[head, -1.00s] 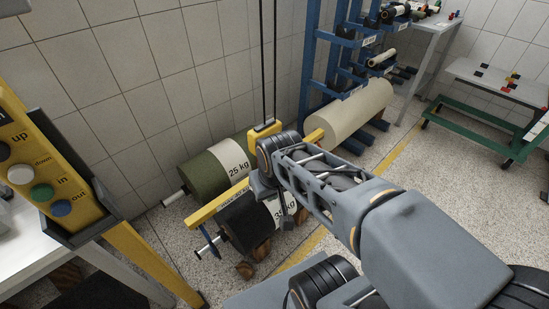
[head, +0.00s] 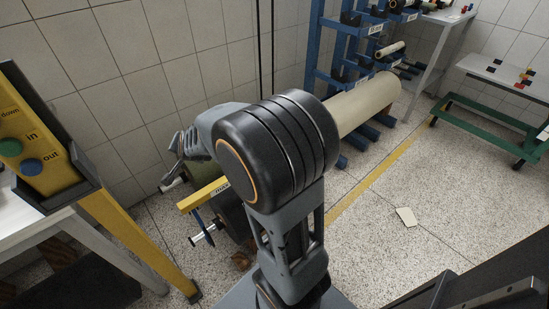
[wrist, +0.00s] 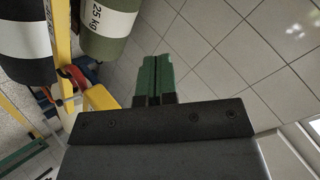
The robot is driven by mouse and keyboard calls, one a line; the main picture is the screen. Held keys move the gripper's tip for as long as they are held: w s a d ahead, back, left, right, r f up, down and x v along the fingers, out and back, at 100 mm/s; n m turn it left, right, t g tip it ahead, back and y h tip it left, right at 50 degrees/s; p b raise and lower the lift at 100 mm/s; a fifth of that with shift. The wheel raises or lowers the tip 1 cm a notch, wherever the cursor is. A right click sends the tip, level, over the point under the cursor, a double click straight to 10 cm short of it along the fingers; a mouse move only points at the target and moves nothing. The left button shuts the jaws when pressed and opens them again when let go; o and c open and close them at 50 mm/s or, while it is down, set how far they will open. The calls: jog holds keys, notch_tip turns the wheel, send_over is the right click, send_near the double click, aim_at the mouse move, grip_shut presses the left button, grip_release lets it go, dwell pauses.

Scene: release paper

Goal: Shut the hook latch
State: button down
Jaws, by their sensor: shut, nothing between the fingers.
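In the wrist view, a red curved piece (wrist: 74,76), apparently the hook, sits against the yellow lifting beam (wrist: 62,42) beside a yellow block (wrist: 102,97). Its latch is too small to make out. In the head view, the yellow beam (head: 203,195) shows left of my arm, which hides the hook. My gripper (wrist: 154,62), with green fingers, is shut and empty. In the wrist view its fingers are right of the red piece and apart from it, with wall tiles behind.
A green 25 kg roll (wrist: 108,30) and a black roll (wrist: 28,45) lie beside the beam. A yellow button panel (head: 40,140) stands at left in the head view. A blue rack (head: 325,60) and a beige roll (head: 368,103) stand behind.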

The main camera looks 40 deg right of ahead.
jog(key=w+d+f+m+t+h+b, duration=0.1)
jog(key=w+d+f+m+h+b, duration=0.2)
jog(key=w+d+f+m+h, duration=0.4)
jog(key=s+d+f+m+g+h+b, duration=0.35)
jog(key=d+f+m+h, duration=0.35)
jog(key=d+f+m, duration=0.4)
jog(key=s+d+f+m+g+h+b, duration=0.3)
jog(key=s+d+f+m+g+h, duration=0.25)
jog(key=s+f+g, duration=0.2)
jog(key=r+b+x, duration=0.1)
jog(key=x, duration=1.1)
jog(key=shift+s+m, duration=0.25)
jog(key=shift+m, duration=0.1)
jog(key=shift+d+h, duration=0.15)
jog(key=shift+h, duration=0.1)
